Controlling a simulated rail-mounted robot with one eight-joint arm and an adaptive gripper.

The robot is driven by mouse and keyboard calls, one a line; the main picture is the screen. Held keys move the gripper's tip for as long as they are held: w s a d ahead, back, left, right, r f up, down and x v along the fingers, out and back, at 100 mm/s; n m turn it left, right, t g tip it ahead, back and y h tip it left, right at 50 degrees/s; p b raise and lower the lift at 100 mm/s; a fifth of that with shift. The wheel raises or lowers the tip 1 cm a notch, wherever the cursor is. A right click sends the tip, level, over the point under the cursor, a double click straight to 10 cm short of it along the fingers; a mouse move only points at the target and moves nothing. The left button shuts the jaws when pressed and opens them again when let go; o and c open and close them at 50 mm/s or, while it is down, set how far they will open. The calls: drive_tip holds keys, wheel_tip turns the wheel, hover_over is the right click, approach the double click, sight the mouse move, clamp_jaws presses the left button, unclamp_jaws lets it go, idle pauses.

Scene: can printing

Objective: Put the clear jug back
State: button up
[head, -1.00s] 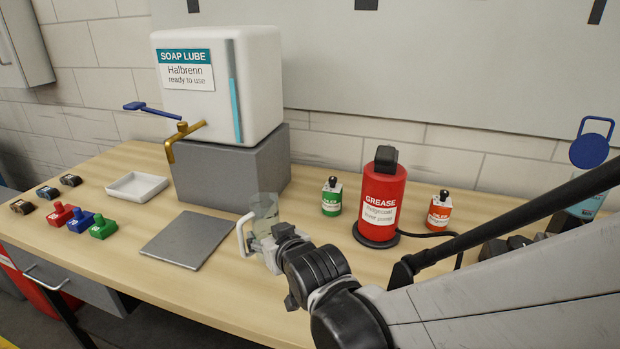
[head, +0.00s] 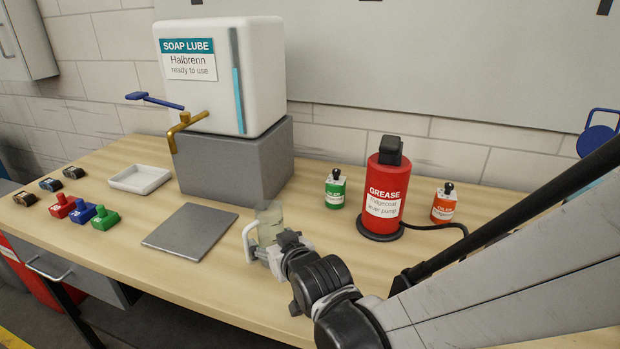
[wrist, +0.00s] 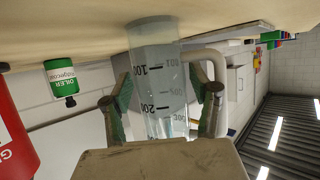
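The clear jug (head: 268,222) is see-through, with a white handle on its left in the head view. It is upright, right of the grey square plate (head: 190,232). In the wrist view the jug (wrist: 157,80) shows dark measuring marks, and its base is at or just above the tabletop; I cannot tell which. My gripper (head: 277,245) is at the jug's near right side. In the wrist view its fingers (wrist: 165,98) are on either side of the jug body, shut on it. How much liquid is inside is unclear.
A white soap lube tank (head: 222,75) with a brass tap stands on a grey block (head: 240,165). A white tray (head: 140,179) is left of it. A green oiler (head: 335,190), red grease pump (head: 384,195) and orange oiler (head: 444,204) stand right. Stamps (head: 82,216) are at left.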

drive_tip(key=shift+r, duration=0.15)
drive_tip(key=shift+s+r, duration=0.1)
drive_tip(key=shift+r, duration=0.05)
drive_tip(key=p+v, duration=0.2)
drive_tip(key=v, duration=0.9)
drive_tip(key=shift+s+d+r+p, duration=0.15)
drive_tip(key=shift+s+d+p, duration=0.1)
drive_tip(key=shift+p, duration=0.05)
drive_tip(key=shift+d, duration=0.1)
drive_tip(key=s+d+r+m+g+h, duration=0.1)
drive_tip(key=s+d+m+h, duration=0.1)
drive_tip(key=d, duration=0.7)
drive_tip(key=s+d+m+g+h, duration=0.2)
drive_tip(key=s+d, duration=0.1)
drive_tip(key=d, duration=0.6)
drive_tip(key=s+d+r+m+g+h, duration=0.1)
drive_tip(key=s+d+m+h, duration=0.1)
drive_tip(key=d, duration=0.7)
drive_tip(key=shift+s+d+r+g+h, duration=0.15)
drive_tip(key=shift+s+r+g+h, duration=0.2)
drive_tip(key=shift+s+h, duration=0.25)
drive_tip(key=shift+c, duration=0.4)
